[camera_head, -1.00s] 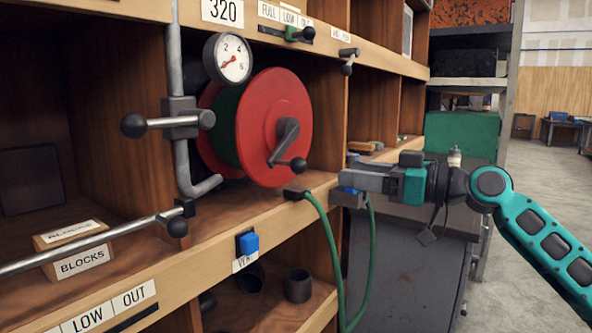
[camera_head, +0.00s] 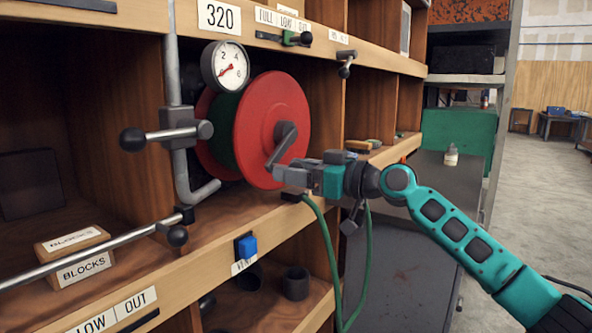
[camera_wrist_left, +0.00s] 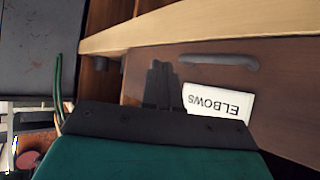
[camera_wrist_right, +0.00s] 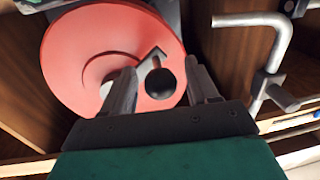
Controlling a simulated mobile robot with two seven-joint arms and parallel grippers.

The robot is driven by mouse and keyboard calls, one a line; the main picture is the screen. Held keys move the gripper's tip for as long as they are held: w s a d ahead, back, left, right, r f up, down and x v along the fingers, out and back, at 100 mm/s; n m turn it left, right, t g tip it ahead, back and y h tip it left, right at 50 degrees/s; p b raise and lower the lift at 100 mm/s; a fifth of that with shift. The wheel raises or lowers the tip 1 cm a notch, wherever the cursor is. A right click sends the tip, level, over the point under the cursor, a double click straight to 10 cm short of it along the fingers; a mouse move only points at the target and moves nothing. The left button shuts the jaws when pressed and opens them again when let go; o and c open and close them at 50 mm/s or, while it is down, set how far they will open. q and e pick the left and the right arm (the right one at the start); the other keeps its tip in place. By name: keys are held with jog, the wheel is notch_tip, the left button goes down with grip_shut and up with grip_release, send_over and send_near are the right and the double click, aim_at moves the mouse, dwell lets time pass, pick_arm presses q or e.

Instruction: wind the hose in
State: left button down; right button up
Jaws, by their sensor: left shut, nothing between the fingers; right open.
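The red hose reel (camera_head: 262,125) stands in a shelf bay, with a dark crank (camera_head: 285,142) on its face. The green hose (camera_head: 325,245) hangs from the shelf edge below the reel. My right gripper (camera_head: 278,174) is at the lower end of the crank in the head view and hides the knob. In the right wrist view the open fingers (camera_wrist_right: 160,88) stand on either side of the round black crank knob (camera_wrist_right: 160,83), apart from it. In the left wrist view my left gripper (camera_wrist_left: 162,85) is shut and empty, near a drawer front labelled ELBOWS (camera_wrist_left: 217,103).
A blue button (camera_head: 246,246) is on the shelf edge below. A grey cabinet (camera_head: 405,270) is under my right arm.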

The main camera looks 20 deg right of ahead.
grip_shut()
dwell(0.4)
jog(key=shift+r, duration=0.1)
